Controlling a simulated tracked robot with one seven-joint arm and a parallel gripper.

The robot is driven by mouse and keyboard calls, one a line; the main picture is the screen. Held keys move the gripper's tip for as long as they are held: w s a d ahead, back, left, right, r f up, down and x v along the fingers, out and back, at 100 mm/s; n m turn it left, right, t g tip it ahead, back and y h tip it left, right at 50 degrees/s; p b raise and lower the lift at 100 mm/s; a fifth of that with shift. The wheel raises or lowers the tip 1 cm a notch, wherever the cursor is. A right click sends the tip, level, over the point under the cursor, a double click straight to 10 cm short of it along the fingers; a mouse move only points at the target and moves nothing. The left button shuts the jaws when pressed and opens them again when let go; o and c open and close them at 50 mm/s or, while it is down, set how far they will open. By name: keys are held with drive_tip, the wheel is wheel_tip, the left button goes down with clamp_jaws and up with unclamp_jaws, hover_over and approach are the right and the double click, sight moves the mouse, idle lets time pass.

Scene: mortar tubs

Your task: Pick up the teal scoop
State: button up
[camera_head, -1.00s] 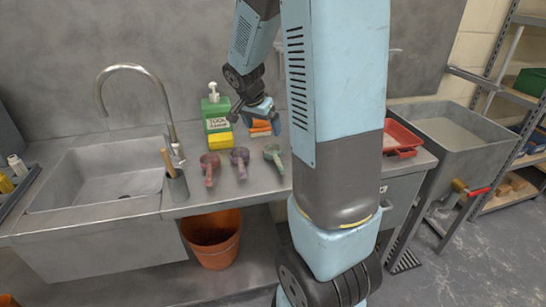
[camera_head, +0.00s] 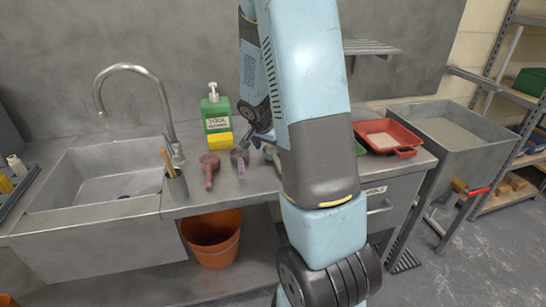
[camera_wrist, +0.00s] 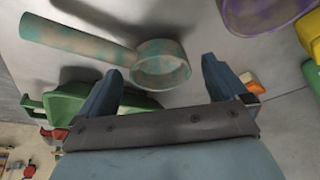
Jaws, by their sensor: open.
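The teal scoop, with a round cup and straight handle, lies on the counter. In the wrist view its cup (camera_wrist: 162,66) is near the gap between my open fingers, and its handle points left. In the head view only a small part of the scoop (camera_head: 270,150) shows beside my arm. My gripper (camera_wrist: 162,70) is open and empty, one finger on each side below the cup. In the head view my arm mostly hides the gripper. I cannot tell its exact height above the scoop.
A red scoop (camera_head: 209,165) and a purple scoop (camera_head: 240,158) lie to the left. A red tray (camera_head: 404,151) and green object (camera_head: 358,148) are right. The sink (camera_head: 100,175) is left; a cup with a stick (camera_head: 176,187) stands near the edge.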

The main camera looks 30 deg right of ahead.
drive_tip(key=shift+x, duration=1.1)
drive_tip(key=c, duration=1.1)
